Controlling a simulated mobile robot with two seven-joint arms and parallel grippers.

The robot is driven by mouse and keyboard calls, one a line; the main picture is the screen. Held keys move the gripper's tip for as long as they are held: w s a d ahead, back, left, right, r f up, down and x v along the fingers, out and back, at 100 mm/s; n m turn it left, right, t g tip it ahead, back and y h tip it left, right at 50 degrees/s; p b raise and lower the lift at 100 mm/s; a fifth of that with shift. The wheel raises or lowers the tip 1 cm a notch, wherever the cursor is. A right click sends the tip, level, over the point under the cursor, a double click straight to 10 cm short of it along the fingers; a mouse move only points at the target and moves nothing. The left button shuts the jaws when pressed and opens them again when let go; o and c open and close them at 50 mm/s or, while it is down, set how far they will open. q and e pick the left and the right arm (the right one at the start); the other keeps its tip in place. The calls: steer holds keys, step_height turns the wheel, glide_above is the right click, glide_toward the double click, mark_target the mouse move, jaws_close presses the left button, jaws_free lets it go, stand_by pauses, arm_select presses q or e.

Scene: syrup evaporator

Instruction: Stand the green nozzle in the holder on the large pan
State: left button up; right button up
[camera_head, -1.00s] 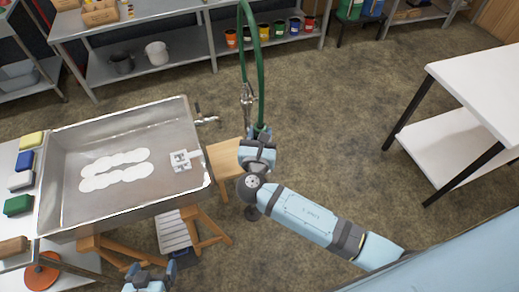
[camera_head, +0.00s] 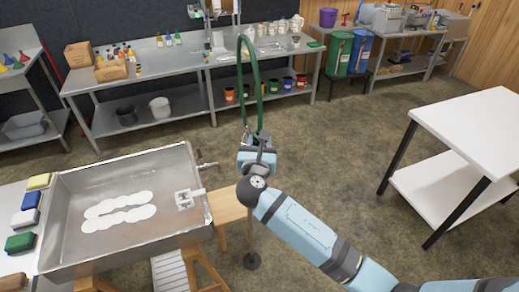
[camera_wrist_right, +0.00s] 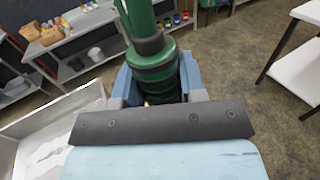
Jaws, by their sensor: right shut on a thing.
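The green nozzle (camera_wrist_right: 155,65) is gripped in my right gripper; the wrist view shows its green body with dark bands between the blue jaws. In the head view my right gripper (camera_head: 257,143) is at mid-picture, to the right of and beyond the large pan's right edge. A green hose (camera_head: 259,85) arches up above it. The large pan (camera_head: 120,163) is a metal tray at the left. A small pale square holder (camera_head: 184,200) sits at its right side, with the gripper well apart from it. My left gripper is not in view.
A wooden stool (camera_head: 226,206) stands just right of the pan. Coloured blocks (camera_head: 20,242) lie on the left counter. Shelved workbenches (camera_head: 160,65) run along the back, and a white table (camera_head: 470,130) stands at the right. The floor between is clear.

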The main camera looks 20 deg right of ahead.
steer(key=w+a+b, duration=0.3)
steer(key=w+a, duration=0.2)
steer(key=a, duration=0.7)
steer(key=w+a+b, duration=0.4)
steer(key=w+a, duration=0.2)
steer(key=a, duration=0.7)
steer(key=shift+w+f, duration=0.3)
stand_by(1.1)
steer(key=shift+a, duration=0.1)
